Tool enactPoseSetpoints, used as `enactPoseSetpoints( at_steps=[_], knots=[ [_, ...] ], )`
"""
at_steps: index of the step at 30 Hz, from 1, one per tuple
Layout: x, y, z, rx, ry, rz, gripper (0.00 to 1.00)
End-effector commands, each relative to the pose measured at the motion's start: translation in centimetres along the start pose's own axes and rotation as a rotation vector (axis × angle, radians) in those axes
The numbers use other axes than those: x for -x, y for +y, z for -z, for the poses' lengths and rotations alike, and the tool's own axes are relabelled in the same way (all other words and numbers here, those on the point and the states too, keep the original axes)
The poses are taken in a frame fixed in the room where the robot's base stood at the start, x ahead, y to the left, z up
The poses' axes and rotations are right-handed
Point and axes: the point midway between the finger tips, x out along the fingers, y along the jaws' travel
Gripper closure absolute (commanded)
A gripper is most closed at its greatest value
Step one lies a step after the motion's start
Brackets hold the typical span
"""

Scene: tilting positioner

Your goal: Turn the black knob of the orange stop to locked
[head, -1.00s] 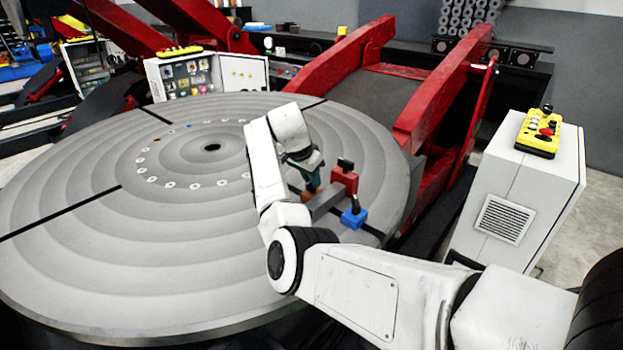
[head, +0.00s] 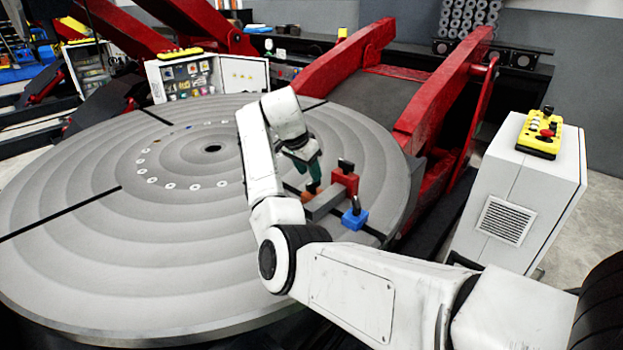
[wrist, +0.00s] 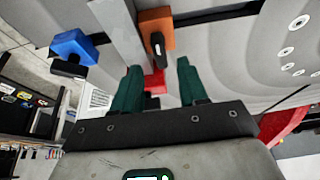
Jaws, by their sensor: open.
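The orange stop (wrist: 157,22) sits at the top middle of the wrist view, against a grey bar (wrist: 117,28). Its black knob (wrist: 157,44) points down the picture, its lower end in line with the gap between my fingertips. In the head view the orange stop (head: 306,197) shows only as a small patch by the bar, and its black knob (head: 313,187) is just below my fingers. My gripper (wrist: 159,66) has two green fingers, apart and empty. It also shows in the head view (head: 309,177). I cannot tell whether a finger touches the knob.
A red stop (head: 346,182) with a black knob stands at the bar's far end. A blue stop (head: 354,219) with a black knob stands at its near side. All are on a large round grey table (head: 80,250). A white cabinet (head: 520,190) stands at right.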

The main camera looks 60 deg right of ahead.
Motion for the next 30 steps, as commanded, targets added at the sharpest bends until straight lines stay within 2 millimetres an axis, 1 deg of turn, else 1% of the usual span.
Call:
enactPoseSetpoints(
  at_steps=[1, 6, 9, 12, 16, 30],
  knots=[
    [1.1, -0.1, 0.0, -0.002, 0.002, 0.005, 0.57],
    [4.1, -0.1, 0.0, -0.002, 0.000, 0.004, 0.57],
    [5.3, 0.0, 0.0, 0.000, 0.000, 0.002, 0.57],
    [6.1, 0.0, 0.0, -0.001, 0.000, 0.001, 0.57],
    [6.5, 0.0, 0.0, -0.001, 0.000, 0.001, 0.57],
    [6.5, 0.0, 0.0, -0.001, -0.001, 0.000, 0.57]
  ],
)
